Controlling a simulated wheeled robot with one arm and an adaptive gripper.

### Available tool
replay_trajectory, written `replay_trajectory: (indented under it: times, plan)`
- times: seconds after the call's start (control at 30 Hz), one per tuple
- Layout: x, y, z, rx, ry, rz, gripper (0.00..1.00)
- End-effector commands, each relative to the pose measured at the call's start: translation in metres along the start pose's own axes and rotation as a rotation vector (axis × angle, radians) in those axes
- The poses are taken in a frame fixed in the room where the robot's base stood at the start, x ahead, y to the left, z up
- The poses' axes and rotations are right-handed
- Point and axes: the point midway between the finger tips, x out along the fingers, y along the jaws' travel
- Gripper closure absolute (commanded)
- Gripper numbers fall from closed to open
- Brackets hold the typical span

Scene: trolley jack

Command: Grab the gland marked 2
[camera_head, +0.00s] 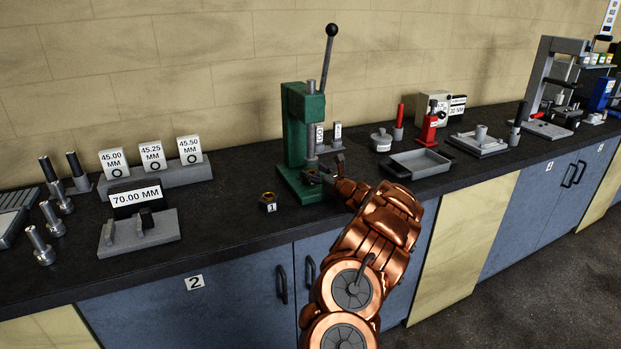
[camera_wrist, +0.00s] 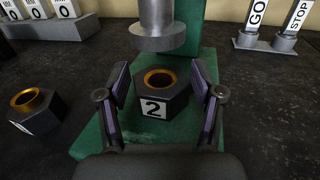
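The gland marked 2 (camera_wrist: 160,92) is a dark hexagonal block with a brass-coloured bore and a white "2" label facing the wrist camera. It sits upright on the green base of the press (camera_wrist: 205,130), below the press ram (camera_wrist: 156,30). My gripper (camera_wrist: 161,95) is open, with one finger on each side of the gland; I cannot tell whether they touch it. In the head view my gripper (camera_head: 322,174) is at the green press (camera_head: 300,120), and the gland is not clearly visible there.
A second hexagonal gland marked 1 (camera_head: 268,202) stands left of the press and shows in the wrist view (camera_wrist: 34,108). GO and STOP gauges (camera_wrist: 270,22) stand behind right. A grey tray (camera_head: 418,164) lies right of my arm. Bare bench lies between gland 1 and the 70.00 MM block (camera_head: 136,196).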

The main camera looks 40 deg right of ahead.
Motion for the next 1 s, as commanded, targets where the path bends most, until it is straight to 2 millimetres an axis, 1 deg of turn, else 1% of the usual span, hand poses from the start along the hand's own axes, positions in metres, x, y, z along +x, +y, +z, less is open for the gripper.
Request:
replay_trajectory:
  times: [0.03,0.07,0.4,0.67,0.77,0.87,1.0]
  plan:
    - [0.0,0.0,0.0,0.0,0.0,0.0,0.62]
    - [0.0,0.0,0.0,0.0,0.0,0.0,0.66]
    - [0.0,0.0,0.001,0.0,-0.001,-0.001,1.0]
    - [0.0,0.0,0.003,0.0,-0.002,-0.001,1.0]
    - [0.0,0.0,0.007,-0.002,-0.003,0.001,1.0]
    - [0.0,0.0,0.017,-0.002,-0.006,0.001,1.0]
    - [-0.021,-0.002,0.015,0.003,-0.003,-0.002,1.0]
